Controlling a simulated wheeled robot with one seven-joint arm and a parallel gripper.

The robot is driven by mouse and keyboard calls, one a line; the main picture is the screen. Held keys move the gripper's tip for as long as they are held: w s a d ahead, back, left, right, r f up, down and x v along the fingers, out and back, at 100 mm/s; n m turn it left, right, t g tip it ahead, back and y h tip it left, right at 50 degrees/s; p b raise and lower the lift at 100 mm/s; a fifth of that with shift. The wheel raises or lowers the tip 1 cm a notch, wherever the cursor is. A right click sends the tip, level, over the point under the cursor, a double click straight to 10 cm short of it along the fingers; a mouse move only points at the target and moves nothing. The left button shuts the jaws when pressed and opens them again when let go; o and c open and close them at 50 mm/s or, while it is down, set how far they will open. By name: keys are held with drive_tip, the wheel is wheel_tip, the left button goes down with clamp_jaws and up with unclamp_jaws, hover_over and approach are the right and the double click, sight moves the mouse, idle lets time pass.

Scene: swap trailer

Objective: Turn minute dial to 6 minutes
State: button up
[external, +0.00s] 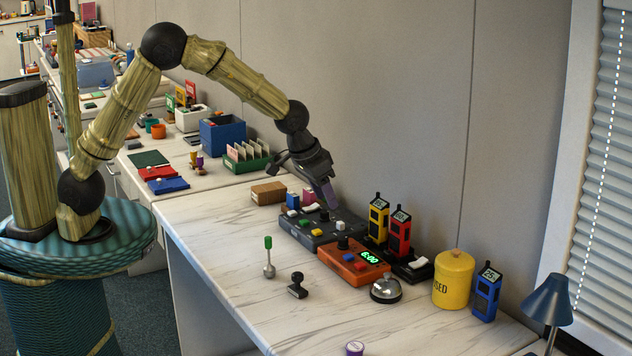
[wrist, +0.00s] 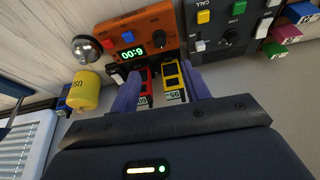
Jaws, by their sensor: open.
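The orange timer box (external: 352,266) stands on the marble-look desk, and it shows in the wrist view too (wrist: 122,27). My gripper (external: 330,196) is open and empty, above the back of the grey control box, behind and apart from the dial. Its two purple fingers (wrist: 165,75) are spread apart in the wrist view. I cannot read any dial mark.
The grey control box (external: 318,238) with its own knob and coloured buttons sits beside the timer. Yellow (external: 378,222) and red (external: 399,234) handsets stand close behind. A silver bell (external: 386,289) and yellow canister (external: 453,282) are to the right. The desk's front is mostly clear.

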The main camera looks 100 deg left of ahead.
drive_tip(key=shift+v, duration=2.3)
drive_tip(key=shift+r, duration=0.1)
drive_tip(key=s+d+r+m+h+p, duration=0.1)
drive_tip(key=s+d+r+m+p, duration=0.1)
drive_tip(key=s+d, duration=0.5)
drive_tip(key=s+d+r+m+h+p, duration=0.1)
drive_tip(key=s+d+r+m+p, duration=0.1)
drive_tip(key=s+d+p, duration=0.3)
drive_tip(key=s+d+r+m+h+p, duration=0.1)
drive_tip(key=s+d+m+p, duration=0.3)
drive_tip(key=s+d, duration=0.4)
drive_tip(key=shift+s+d+r+g, duration=0.4)
drive_tip(key=shift+d+r, duration=0.3)
drive_tip(key=shift+d, duration=0.25)
